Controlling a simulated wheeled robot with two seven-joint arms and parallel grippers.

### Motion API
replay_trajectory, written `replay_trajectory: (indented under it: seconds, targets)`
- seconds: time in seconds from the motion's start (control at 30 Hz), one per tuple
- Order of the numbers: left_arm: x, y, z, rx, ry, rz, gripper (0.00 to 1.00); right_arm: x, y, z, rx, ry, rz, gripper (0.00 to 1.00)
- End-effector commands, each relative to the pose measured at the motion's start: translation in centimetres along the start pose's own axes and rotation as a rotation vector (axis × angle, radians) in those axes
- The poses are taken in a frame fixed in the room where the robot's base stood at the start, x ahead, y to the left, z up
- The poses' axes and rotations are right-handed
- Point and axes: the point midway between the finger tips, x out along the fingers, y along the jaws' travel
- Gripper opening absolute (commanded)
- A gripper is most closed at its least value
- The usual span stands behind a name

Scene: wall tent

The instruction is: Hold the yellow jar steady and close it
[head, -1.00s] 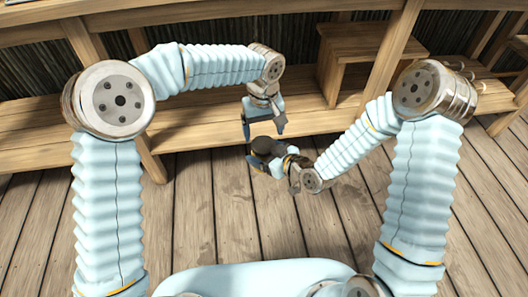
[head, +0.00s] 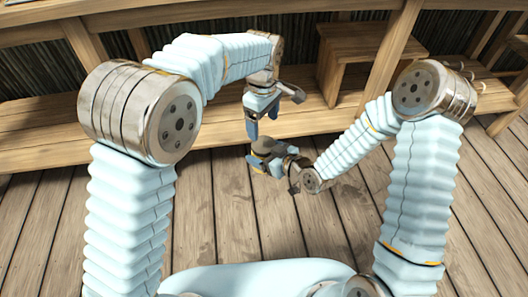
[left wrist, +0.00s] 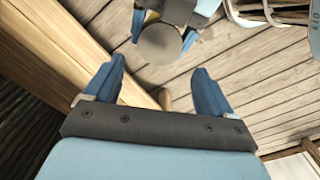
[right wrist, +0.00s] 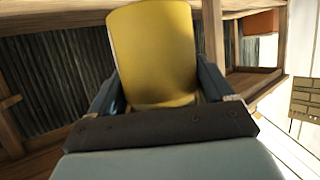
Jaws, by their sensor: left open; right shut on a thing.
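The yellow jar (right wrist: 152,55) stands up between the fingers of my right gripper (right wrist: 155,90) in the right wrist view. That gripper is shut on the jar's side. In the head view, a round grey-brown top (head: 265,144) shows at my right gripper. The left wrist view shows this top as a flat disc (left wrist: 160,44), which looks like a lid seated on the jar. My left gripper (head: 262,117) is above and behind the jar, fingers downward, open and empty. Its fingers (left wrist: 158,88) are apart from the disc.
A long wooden bench (head: 190,120) runs along the corrugated wall behind the grippers. A wooden step-like stand (head: 372,52) is at the back right. The plank floor (head: 235,225) below is clear.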

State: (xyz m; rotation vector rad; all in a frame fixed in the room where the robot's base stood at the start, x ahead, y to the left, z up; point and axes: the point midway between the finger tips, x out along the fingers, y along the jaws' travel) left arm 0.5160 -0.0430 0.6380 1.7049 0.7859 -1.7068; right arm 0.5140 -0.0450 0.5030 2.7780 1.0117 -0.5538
Motion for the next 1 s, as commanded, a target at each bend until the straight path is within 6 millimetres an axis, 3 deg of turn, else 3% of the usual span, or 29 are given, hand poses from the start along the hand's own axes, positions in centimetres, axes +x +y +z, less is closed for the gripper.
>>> replay_trajectory:
  seconds: [0.17, 0.6, 1.0]
  targets:
    - [1.4, 0.0, 0.0, 0.001, 0.000, -0.004, 0.84, 0.0, 0.0, 0.0, 0.000, 0.001, 0.000, 0.00]
    - [7.3, 0.0, 0.0, 0.003, 0.000, -0.003, 0.84, 0.0, 0.0, 0.0, 0.000, 0.001, 0.000, 0.00]
    - [8.0, 0.0, 0.0, 0.003, 0.000, -0.003, 0.84, 0.0, 0.0, 0.0, 0.000, 0.001, 0.000, 0.00]
